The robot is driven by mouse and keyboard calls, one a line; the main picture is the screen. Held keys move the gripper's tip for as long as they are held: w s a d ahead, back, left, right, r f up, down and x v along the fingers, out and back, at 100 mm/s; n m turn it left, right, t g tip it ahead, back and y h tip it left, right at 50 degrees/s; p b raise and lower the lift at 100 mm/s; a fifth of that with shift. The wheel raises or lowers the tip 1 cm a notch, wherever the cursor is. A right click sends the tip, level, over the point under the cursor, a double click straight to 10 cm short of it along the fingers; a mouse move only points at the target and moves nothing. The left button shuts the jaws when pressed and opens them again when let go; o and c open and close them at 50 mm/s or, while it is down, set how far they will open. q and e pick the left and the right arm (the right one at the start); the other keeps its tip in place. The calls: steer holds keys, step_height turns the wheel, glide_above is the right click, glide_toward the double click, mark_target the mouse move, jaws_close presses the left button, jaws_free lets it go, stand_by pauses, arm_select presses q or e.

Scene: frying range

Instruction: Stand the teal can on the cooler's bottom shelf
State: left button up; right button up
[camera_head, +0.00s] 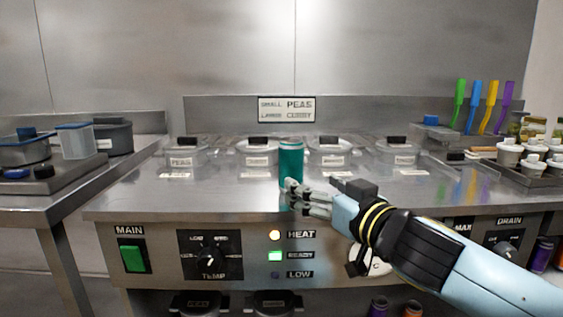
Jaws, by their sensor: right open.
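The teal can (291,160) stands upright on the steel counter top, near the middle of the head view. My right gripper (292,190) is open just in front of the can's lower part, its fingers pointing left. It overlaps the can's lower edge in the picture, and I cannot tell whether it touches. My left gripper is not in view. No cooler or bottom shelf that I can make out is in view.
Several lidded pots (254,155) sit sunk in the counter behind the can. Colored-handled utensils (476,105) and small white jars (509,153) stand at the right. A left side table (70,185) holds containers. The front panel (160,255) carries knobs and lights.

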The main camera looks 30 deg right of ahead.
mark_target(298, 168)
steer(key=shift+w+d+r, duration=0.1)
steer(key=shift+w+r, duration=0.1)
steer(key=shift+w, duration=0.6)
steer(key=shift+w+r+p, duration=0.1)
steer(key=shift+w+p, duration=0.3)
steer(key=shift+w, duration=0.25)
steer(key=w, duration=0.3)
steer(key=shift+w+d+r+p, duration=0.1)
steer(key=shift+w+d+p, duration=0.2)
steer(key=shift+p, duration=0.1)
steer(key=w, duration=0.3)
steer(key=shift+w+d+p, duration=0.35)
steer(key=shift+w+p, duration=0.05)
steer(key=shift+c, duration=0.8)
steer(key=c, duration=1.3)
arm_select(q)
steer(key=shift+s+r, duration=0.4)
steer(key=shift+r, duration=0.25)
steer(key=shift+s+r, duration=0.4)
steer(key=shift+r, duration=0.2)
arm_select(e)
jaws_close()
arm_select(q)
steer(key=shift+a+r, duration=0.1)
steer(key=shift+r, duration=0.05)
arm_select(e)
steer(key=shift+r, duration=0.15)
